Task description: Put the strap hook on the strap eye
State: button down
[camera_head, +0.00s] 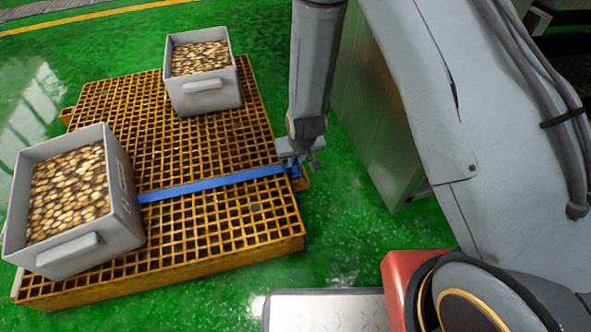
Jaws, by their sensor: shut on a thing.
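A blue strap (215,184) lies across the yellow grated pallet (222,228), running from behind the near grey bin to the pallet's right edge. My gripper (297,163) points down at that right edge and is shut at the strap's right end. The strap hook is too small and too covered by my gripper to make out. The strap eye cannot be told apart from the pallet edge near my gripper. Whether the hook touches the eye cannot be told.
A grey bin (122,190) full of tan pieces stands at the pallet's left, and another bin (204,95) at its back. A grey cabinet (375,120) stands close to the right of my arm. Green floor (345,235) is clear in front of it.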

aim_at(296, 166)
jog(key=shift+f+b, duration=0.8)
jog(key=shift+f, duration=0.95)
jog(key=shift+f, duration=0.15)
jog(key=c, duration=2)
grip_release()
